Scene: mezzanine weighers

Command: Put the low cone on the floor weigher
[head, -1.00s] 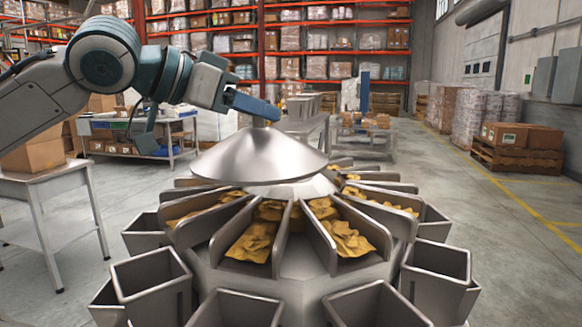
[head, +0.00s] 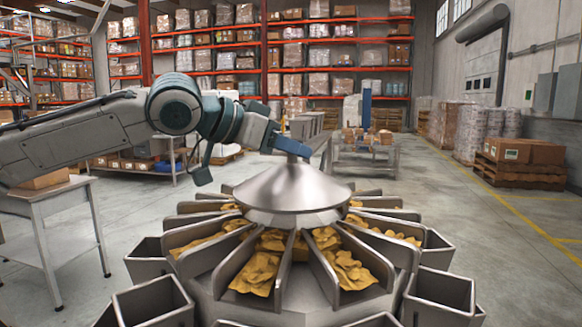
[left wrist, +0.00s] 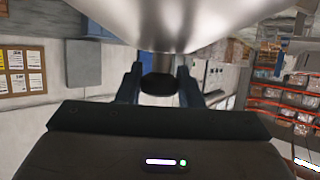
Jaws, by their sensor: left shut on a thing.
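The low cone (head: 293,188) is a wide, shiny metal cone. It is over the centre of the floor weigher (head: 285,290), with its rim roughly level. I cannot tell whether it touches the weigher's hub (head: 292,216). My left gripper (head: 295,148) is above the cone, its jaws shut on the cone's short top stem. In the left wrist view the stem is between the two fingers (left wrist: 157,84), and the cone's shiny surface (left wrist: 190,18) fills the top. The weigher has radial troughs holding orange-brown pieces. My right gripper is not in view.
Grey buckets (head: 152,303) stick out around the weigher. A small table (head: 55,195) with a cardboard box stands at the left. Pallets of boxes (head: 520,160) line the right wall, with open floor between them and the weigher.

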